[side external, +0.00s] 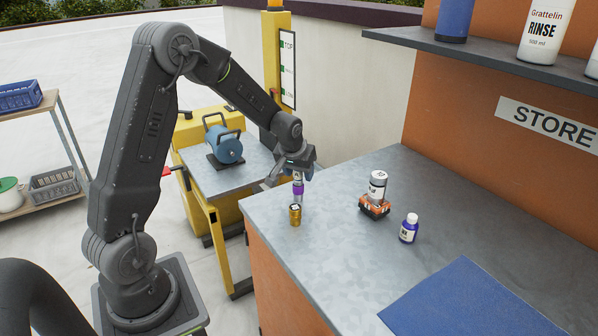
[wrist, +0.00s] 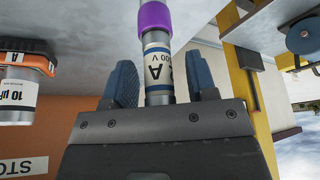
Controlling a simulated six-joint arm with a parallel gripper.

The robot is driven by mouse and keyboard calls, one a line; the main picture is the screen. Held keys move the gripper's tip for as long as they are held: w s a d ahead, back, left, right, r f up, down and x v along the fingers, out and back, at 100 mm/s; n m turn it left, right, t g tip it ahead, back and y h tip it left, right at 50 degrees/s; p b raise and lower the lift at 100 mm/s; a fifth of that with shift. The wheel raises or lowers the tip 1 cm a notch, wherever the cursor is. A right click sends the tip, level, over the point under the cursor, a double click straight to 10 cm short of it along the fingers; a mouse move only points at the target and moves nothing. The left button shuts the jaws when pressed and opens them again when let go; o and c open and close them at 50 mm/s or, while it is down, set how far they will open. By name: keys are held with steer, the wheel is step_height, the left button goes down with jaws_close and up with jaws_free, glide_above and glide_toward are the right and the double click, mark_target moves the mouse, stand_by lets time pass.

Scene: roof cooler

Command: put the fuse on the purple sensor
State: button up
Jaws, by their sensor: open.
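The fuse (wrist: 157,66), a silver cylinder with a white label, stands in line with the purple sensor (wrist: 154,18) in the upside-down wrist view. In the side view the fuse (side external: 297,178) is upright on top of the purple sensor (side external: 298,189), which stands on the grey counter. The two look touching. My gripper (side external: 297,170) is at the fuse, over the counter's left part. In the wrist view its blue fingers (wrist: 159,82) are open, one on each side of the fuse, with gaps showing. The fuse's far end is hidden by the gripper body.
To the right, a white-labelled capacitor (side external: 377,186) sits on an orange block (side external: 374,208), beside a blue bottle (side external: 409,229). A blue mat (side external: 465,302) lies at the front right. A shelf (side external: 470,55) hangs above.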

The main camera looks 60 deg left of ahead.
steer(key=v, duration=1.2)
steer(key=s+d+r+m+t+h, duration=0.1)
steer(key=s+d+r+m, duration=0.2)
steer(key=s+d, duration=0.6)
steer(key=s+d+r+m+h, duration=0.1)
steer(key=s+d+r+m, duration=0.1)
steer(key=s+d, duration=0.7)
steer(key=shift+s+d+r+m+t+h, duration=0.3)
steer(key=shift+s+r+m+t, duration=0.1)
steer(key=shift+s+m, duration=0.65)
